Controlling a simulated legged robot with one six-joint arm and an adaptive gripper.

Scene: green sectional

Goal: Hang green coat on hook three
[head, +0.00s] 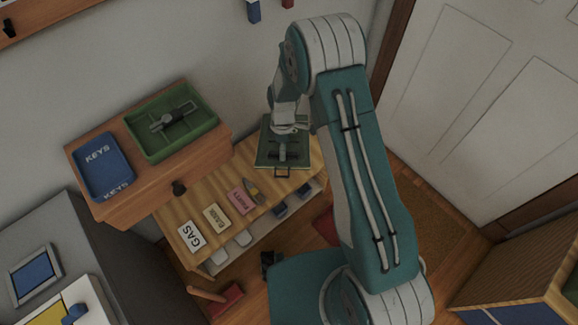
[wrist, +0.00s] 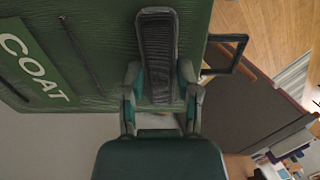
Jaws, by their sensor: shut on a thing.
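The green coat (head: 268,150) is a flat green panel below my gripper (head: 285,128), above the far end of the wooden bench. The gripper (wrist: 160,82) is shut on a dark ribbed bar on the coat's face. A blue peg (head: 254,11) and a red peg (head: 288,3) show on the wall at the top; I cannot tell which is hook three. Whether the coat touches the bench is unclear.
A wooden cabinet (head: 200,150) holds a blue KEYS tray (head: 104,165) and a green tray (head: 195,133). Cards, including GAS (head: 191,236), lie along the bench (head: 225,190). A white door (head: 480,85) is at the right. My arm hides part of the wall and floor.

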